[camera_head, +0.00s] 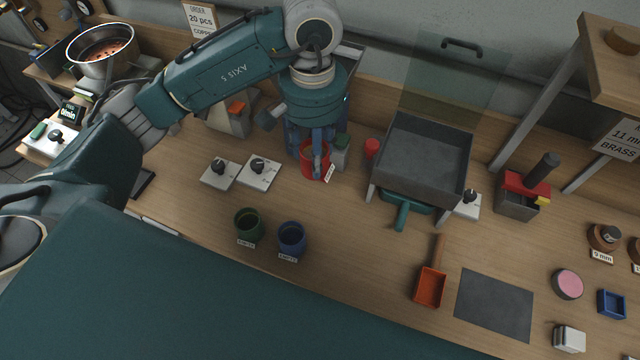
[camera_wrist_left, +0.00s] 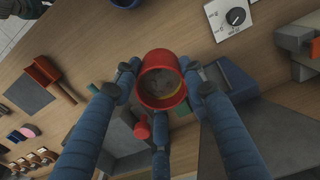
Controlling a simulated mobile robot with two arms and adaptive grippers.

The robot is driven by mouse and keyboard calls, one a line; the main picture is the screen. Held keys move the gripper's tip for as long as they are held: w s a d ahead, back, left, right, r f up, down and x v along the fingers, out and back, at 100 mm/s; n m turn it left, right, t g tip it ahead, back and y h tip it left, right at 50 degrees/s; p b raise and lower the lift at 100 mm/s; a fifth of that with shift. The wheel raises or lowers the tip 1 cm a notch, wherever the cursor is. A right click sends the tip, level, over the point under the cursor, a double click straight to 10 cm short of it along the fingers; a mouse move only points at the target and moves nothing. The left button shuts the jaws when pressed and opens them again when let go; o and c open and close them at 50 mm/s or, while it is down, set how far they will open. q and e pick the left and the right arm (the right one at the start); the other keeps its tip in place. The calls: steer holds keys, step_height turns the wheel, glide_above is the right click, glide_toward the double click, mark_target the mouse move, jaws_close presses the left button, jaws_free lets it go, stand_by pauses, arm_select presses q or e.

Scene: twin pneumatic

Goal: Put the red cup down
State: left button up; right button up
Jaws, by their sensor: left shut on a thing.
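The red cup (camera_head: 309,166) is upright in my left gripper (camera_head: 314,158), at the back middle of the bench. A white label shows at its lower right. In the left wrist view the red cup (camera_wrist_left: 160,62) is seen from above, with something yellowish and grey inside. The blue fingers of my left gripper (camera_wrist_left: 160,85) are closed around its wall. Whether its base touches the bench I cannot tell. My right gripper is not in view.
Two white knob plates (camera_head: 259,173) lie left of the cup. A green cup (camera_head: 249,225) and a blue cup (camera_head: 292,239) stand nearer the front. A grey tray (camera_head: 424,160) stands to the right, with a small red object (camera_head: 372,148) beside it. Bare bench lies in front of the red cup.

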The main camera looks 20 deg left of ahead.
arm_select(q)
step_height(320, 180, down, 12)
steer(key=p, duration=0.3)
steer(key=shift+a+f, duration=0.1)
steer(key=shift+f, duration=0.35)
steer(key=shift+f, duration=0.2)
steer(key=o, duration=1.1)
steer(key=shift+o, duration=1.3)
